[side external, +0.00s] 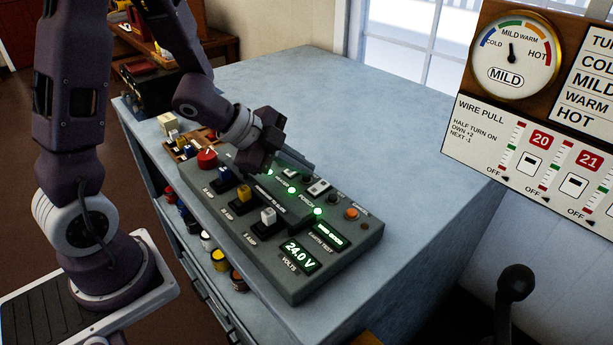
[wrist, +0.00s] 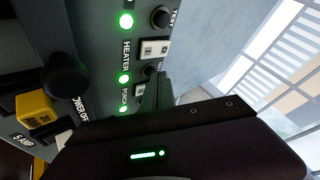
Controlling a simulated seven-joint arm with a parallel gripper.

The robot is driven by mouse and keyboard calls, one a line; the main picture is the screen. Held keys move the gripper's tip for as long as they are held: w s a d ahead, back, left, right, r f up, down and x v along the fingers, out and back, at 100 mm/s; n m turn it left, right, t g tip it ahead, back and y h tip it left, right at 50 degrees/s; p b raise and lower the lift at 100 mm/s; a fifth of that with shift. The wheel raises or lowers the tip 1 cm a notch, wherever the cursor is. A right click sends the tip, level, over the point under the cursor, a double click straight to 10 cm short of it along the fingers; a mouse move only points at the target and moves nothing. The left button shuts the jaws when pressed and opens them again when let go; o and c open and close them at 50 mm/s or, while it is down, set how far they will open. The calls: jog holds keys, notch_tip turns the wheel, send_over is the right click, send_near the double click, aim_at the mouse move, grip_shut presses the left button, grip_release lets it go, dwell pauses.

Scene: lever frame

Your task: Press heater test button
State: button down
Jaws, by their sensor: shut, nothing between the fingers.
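The grey control panel (side external: 335,268) lies on the blue-grey bench top. It bears a row of green lights, with rocker switches and round black buttons beside them. In the wrist view a black button (wrist: 160,17) sits by the word TEST, and the HEATER label (wrist: 127,52) is between two lit green lights. A second black button (wrist: 149,72) is lower, close to my fingertips. My gripper (wrist: 160,82) is shut and empty over the light row; it also shows in the side view (side external: 290,158), hiding part of the panel. I cannot tell whether it touches anything.
A red knob (side external: 207,158) and blue, yellow and white levers (side external: 268,217) stand along the panel's near side. An orange CANCEL button (side external: 351,213) is at the right. The bench top (side external: 350,110) behind is clear. A gauge board (side external: 540,100) hangs at right.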

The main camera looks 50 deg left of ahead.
aim_at(301, 181)
jog(key=shift+f, duration=0.15)
dwell(0.3)
jog(key=shift+r, duration=0.8)
jog(key=shift+r, duration=0.1)
notch_tip(301, 181, up, 4)
jog(key=shift+r, duration=0.4)
